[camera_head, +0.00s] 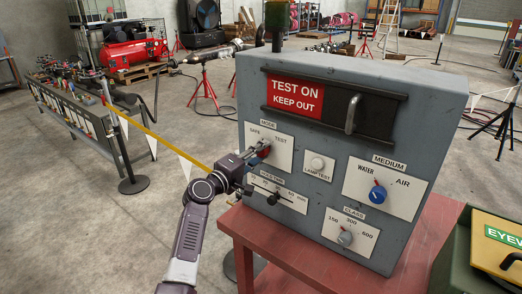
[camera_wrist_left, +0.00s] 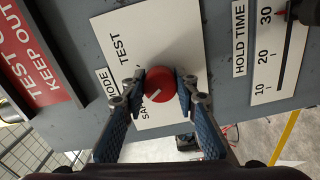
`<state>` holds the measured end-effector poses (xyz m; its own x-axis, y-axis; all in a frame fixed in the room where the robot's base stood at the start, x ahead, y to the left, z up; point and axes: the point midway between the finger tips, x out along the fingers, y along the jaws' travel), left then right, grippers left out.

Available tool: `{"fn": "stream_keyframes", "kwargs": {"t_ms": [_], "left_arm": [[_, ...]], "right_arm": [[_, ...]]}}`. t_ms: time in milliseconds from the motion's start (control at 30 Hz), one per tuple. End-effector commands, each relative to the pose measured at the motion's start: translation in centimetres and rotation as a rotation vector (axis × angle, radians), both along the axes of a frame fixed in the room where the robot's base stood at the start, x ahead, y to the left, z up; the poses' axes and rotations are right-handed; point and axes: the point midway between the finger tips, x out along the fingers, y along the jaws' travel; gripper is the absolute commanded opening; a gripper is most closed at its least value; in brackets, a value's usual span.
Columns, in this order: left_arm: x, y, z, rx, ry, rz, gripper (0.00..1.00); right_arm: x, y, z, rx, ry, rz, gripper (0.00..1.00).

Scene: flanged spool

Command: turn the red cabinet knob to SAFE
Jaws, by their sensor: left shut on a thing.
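The red knob (camera_wrist_left: 161,86) sits on the white MODE plate (camera_wrist_left: 118,28) of the grey cabinet, with SAFE and TEST printed beside it. Its white mark, in the left wrist view, lies on the side toward the SAFE label, which a finger partly hides. My left gripper (camera_wrist_left: 161,90) is shut on the knob, one blue-padded finger on each side. In the head view the left gripper (camera_head: 256,158) reaches the MODE plate (camera_head: 283,158) from the left and hides most of the knob. My right gripper is not in view.
The grey cabinet (camera_head: 330,185) stands on a red table (camera_head: 430,215). Near the MODE plate are a lamp test button (camera_head: 317,163), the hold time slider (camera_head: 277,191), a blue MEDIUM knob (camera_head: 377,194) and a grey CLASS knob (camera_head: 345,238). A yellow barrier tape (camera_head: 155,135) runs behind my left arm.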

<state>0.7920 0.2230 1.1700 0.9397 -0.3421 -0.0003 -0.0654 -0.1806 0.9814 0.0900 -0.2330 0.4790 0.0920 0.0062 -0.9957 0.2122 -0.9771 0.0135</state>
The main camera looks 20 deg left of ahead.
Motion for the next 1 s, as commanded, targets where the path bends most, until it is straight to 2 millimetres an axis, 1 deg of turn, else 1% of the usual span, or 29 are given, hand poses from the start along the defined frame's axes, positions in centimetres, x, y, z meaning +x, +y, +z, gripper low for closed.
{"fn": "stream_keyframes", "kwargs": {"t_ms": [100, 300, 800, 833, 967, 1000], "left_arm": [[0.02, 0.10, 0.15, -0.051, 0.017, 0.003, 0.03], [0.02, 0.13, 0.12, -0.100, 0.035, 0.003, 0.03], [0.02, 0.13, 0.08, -0.117, 0.041, 0.003, 0.03], [0.02, 0.13, 0.08, -0.117, 0.041, 0.003, 0.29], [0.01, 0.10, 0.07, -0.116, 0.041, 0.003, 0.44], [0.01, 0.09, 0.06, -0.116, 0.041, 0.002, 0.45]], "right_arm": [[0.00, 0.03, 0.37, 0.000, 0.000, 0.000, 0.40], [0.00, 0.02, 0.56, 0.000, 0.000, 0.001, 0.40], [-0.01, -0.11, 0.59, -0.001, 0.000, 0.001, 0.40], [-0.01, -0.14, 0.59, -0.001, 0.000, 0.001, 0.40], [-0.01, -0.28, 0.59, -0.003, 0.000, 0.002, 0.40], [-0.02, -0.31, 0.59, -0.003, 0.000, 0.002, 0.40]]}}
